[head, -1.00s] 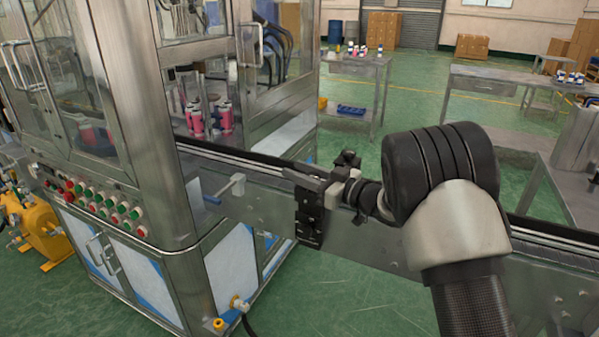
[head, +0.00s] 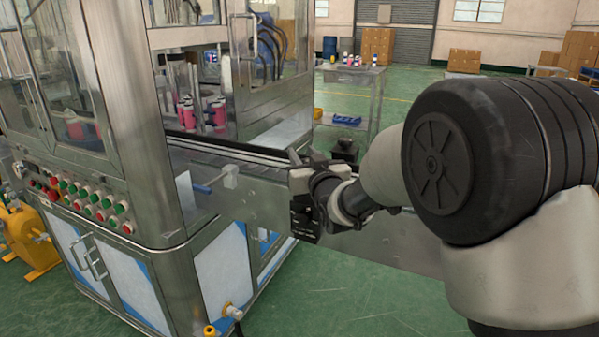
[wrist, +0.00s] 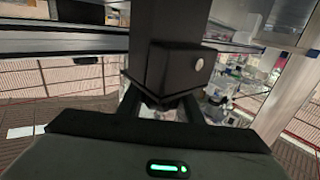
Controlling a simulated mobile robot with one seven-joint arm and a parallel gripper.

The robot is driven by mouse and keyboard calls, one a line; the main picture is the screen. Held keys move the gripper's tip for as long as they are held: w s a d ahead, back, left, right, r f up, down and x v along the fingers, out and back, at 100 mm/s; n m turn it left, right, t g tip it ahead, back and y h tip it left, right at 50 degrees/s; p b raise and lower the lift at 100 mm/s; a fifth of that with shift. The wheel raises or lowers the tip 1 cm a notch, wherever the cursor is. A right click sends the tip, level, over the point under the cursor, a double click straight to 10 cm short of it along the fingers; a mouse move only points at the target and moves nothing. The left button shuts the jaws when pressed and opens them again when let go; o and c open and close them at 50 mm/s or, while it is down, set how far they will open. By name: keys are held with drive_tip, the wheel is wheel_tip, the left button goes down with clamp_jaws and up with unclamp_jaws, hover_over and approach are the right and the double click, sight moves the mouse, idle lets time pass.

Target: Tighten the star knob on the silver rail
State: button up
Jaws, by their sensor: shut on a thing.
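The silver rail (head: 258,205) runs along the side of the conveyor, out from the machine. A black clamp bracket (head: 303,218) sits on it. My gripper (head: 306,178) is at this bracket, with my arm coming in from the right. In the wrist view a black block (wrist: 168,45) with a small round light spot stands right in front of my gripper (wrist: 160,103). The fingers are shut on a dark part at the lower end of the block, where the star knob is. The knob's shape is mostly hidden by the fingers, and my wrist covers it in the head view.
The crimping machine (head: 120,90) with pink cans inside and a button panel (head: 85,203) stands at the left. A table (head: 352,85) stands behind. Green floor is open in front.

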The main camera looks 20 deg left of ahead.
drive_tip(key=shift+f+m+t+h+b, duration=0.25)
drive_tip(key=shift+m+t+h, duration=0.55)
drive_tip(key=shift+h, duration=0.4)
drive_tip(key=m+h, duration=0.1)
drive_tip(key=m+t+h+p, duration=0.1)
drive_tip(key=d+m+h+p, duration=0.1)
drive_tip(key=h, duration=0.1)
drive_tip(key=shift+w+r, duration=0.2)
drive_tip(key=shift+r, duration=0.2)
drive_tip(key=m+h+p, duration=0.2)
drive_tip(key=h, duration=0.1)
drive_tip(key=d+m+h+p, duration=0.1)
drive_tip(key=h+p, duration=0.1)
drive_tip(key=h, duration=0.1)
drive_tip(key=d+m+h+p, duration=0.1)
drive_tip(key=m+h+p, duration=0.1)
drive_tip(key=p, duration=0.1)
drive_tip(key=shift+f+m+h, duration=0.1)
drive_tip(key=shift+m+h, duration=0.2)
drive_tip(key=shift+h, duration=0.1)
drive_tip(key=shift+w+d+h, duration=0.1)
drive_tip(key=shift+d+h, duration=0.05)
drive_tip(key=shift+h, duration=0.15)
drive_tip(key=o, duration=1)
drive_tip(key=shift+o, duration=0.2)
drive_tip(key=p+v, duration=0.1)
drive_tip(key=v, duration=1.6)
drive_tip(key=shift+s, duration=0.2)
